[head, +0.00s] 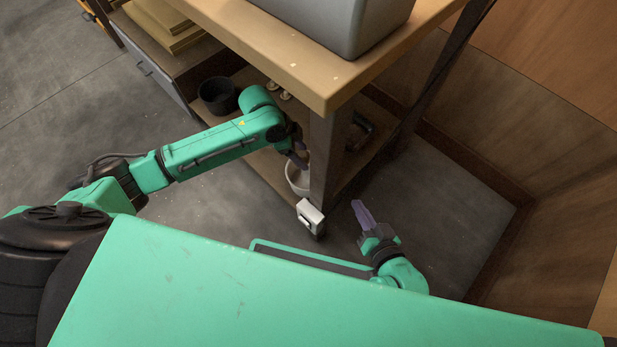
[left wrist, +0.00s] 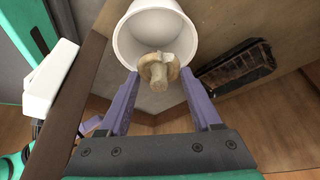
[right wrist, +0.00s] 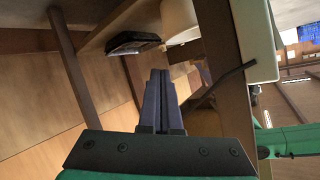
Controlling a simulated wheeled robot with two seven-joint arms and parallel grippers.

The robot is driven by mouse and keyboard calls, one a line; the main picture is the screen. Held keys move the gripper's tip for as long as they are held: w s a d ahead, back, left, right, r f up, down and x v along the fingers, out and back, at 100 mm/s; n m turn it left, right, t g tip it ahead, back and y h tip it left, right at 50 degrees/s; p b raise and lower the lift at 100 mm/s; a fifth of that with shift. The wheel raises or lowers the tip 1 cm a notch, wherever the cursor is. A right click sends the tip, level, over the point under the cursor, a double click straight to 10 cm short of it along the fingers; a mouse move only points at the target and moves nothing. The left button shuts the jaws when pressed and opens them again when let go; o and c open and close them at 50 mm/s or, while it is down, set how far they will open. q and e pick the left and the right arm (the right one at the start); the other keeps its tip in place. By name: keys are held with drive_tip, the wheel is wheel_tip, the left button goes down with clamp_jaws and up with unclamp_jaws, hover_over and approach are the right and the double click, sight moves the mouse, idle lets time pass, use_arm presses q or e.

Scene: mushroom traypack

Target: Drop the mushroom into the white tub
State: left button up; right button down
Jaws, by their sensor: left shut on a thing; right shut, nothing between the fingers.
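The pale mushroom (left wrist: 158,71) is held between the fingertips of my left gripper (left wrist: 160,75). The white tub (left wrist: 146,24) opens right beyond it in the left wrist view, and the mushroom overlaps the tub's near rim there. In the head view my left gripper (head: 298,154) is at the lower shelf, by the white tub (head: 295,184), which is partly hidden by the gripper and the table leg. The mushroom cannot be made out there. My right gripper (head: 361,212) is shut and empty, low over the floor; its closed fingers show in the right wrist view (right wrist: 159,80).
A table leg (head: 323,165) with a white box (head: 309,215) stands right of the tub. The tabletop (head: 290,70) overhangs the shelf and carries a grey bin (head: 350,30). A black pot (head: 218,96) and small pale mushrooms (head: 285,95) sit further back on the shelf.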

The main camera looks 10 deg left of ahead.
use_arm(q)
drive_tip(key=o, duration=1)
drive_tip(key=p+v, duration=0.6)
drive_tip(key=v, duration=0.8)
drive_tip(key=shift+r+p, duration=0.2)
drive_tip(key=shift+p, duration=0.1)
use_arm(e)
drive_tip(key=d+r+n+g+h, duration=0.1)
drive_tip(key=d+r+g+h, duration=0.1)
drive_tip(key=d+r+g, duration=0.2)
wheel_tip(320, 180, up, 2)
drive_tip(key=shift+s+d+r+g+h, duration=0.1)
drive_tip(key=shift+s+d+g+h, duration=0.15)
drive_tip(key=shift+d, duration=0.4)
use_arm(q)
drive_tip(key=shift+a, duration=0.15)
